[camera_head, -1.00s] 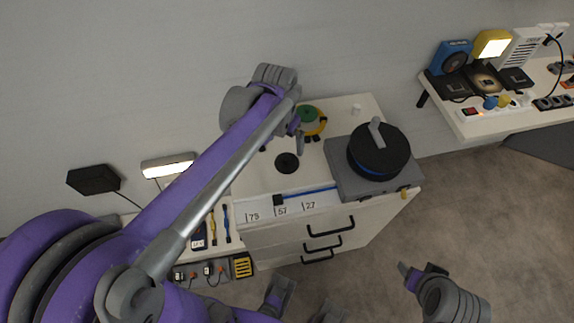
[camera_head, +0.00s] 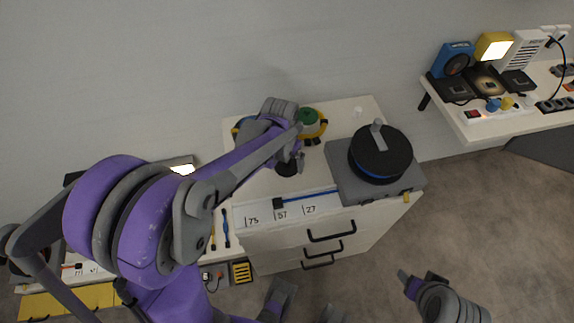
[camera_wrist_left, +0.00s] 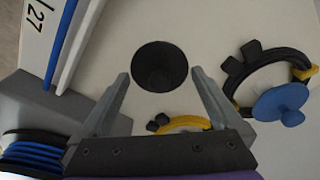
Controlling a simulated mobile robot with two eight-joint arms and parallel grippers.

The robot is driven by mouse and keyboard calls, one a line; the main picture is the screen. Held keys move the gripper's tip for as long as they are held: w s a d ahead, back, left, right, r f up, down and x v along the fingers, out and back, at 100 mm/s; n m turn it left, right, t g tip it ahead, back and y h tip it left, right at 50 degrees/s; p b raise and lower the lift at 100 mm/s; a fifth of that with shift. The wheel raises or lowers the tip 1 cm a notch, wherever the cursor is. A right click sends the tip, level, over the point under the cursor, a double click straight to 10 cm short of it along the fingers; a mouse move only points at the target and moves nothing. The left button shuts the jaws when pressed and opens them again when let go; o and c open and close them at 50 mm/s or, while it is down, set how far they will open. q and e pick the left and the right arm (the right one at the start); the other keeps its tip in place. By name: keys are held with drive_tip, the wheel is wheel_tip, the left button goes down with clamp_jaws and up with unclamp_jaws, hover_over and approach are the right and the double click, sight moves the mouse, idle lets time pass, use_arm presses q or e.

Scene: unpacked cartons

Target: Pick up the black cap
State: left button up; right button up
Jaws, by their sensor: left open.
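The black cap (camera_head: 287,169) is a round black disc on the white cabinet top. In the left wrist view the black cap (camera_wrist_left: 160,66) looks like a dark cup-like round with a smaller round inside. My left gripper (camera_head: 297,160) hangs over the cabinet top close to the cap, its fingers partly covering it in the head view. In the left wrist view the open fingers (camera_wrist_left: 161,78) appear on either side of the cap, with nothing held. My right gripper (camera_head: 422,280) is low at the right of the head view, over the floor; its jaw opening is unclear.
A black reel (camera_head: 381,153) on a grey box stands right of the cap. A green-topped item (camera_head: 308,118) with a yellow-black ring lies behind it. A blue-knobbed ringed item (camera_wrist_left: 280,103) lies beside it. A blue stick (camera_head: 308,194) lies along the front.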

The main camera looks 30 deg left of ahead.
sight(287, 160)
use_arm(q)
drive_tip(key=shift+f, duration=0.1)
drive_tip(key=shift+c, duration=0.3)
drive_tip(key=c, duration=1.1)
wheel_tip(287, 160, up, 10)
drive_tip(key=shift+r+p, duration=0.1)
drive_tip(key=shift+p, duration=0.65)
drive_tip(key=shift+w, duration=0.1)
